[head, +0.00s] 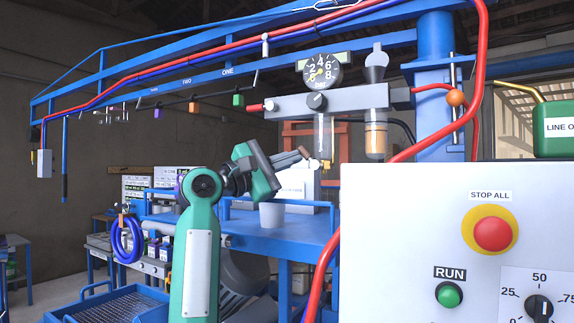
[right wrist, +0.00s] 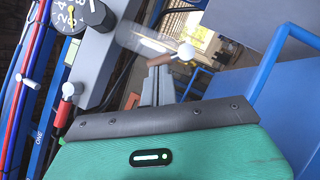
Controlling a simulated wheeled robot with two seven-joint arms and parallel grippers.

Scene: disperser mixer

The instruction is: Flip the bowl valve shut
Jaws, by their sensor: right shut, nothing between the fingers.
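The clear bowl (head: 324,134) hangs under the grey air unit (head: 330,101), with a small yellowish fitting (head: 325,164) at its lower end. In the right wrist view the bowl (right wrist: 143,39) lies sideways, with a pale round knob (right wrist: 186,51) near its end. A short brown lever-like piece (head: 304,152) sits left of the fitting; it also shows in the wrist view (right wrist: 162,60). My right gripper (head: 293,158) is shut and empty, its fingertips (right wrist: 157,76) close by the brown piece. I cannot tell whether they touch. My left gripper is not in view.
A gauge (head: 321,71) and a second, amber-filled bowl (head: 375,136) are on the same unit. A red hose (head: 400,146) and the white control panel (head: 400,240) stand at the right. A grey cup (head: 272,215) stands on the blue bench below.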

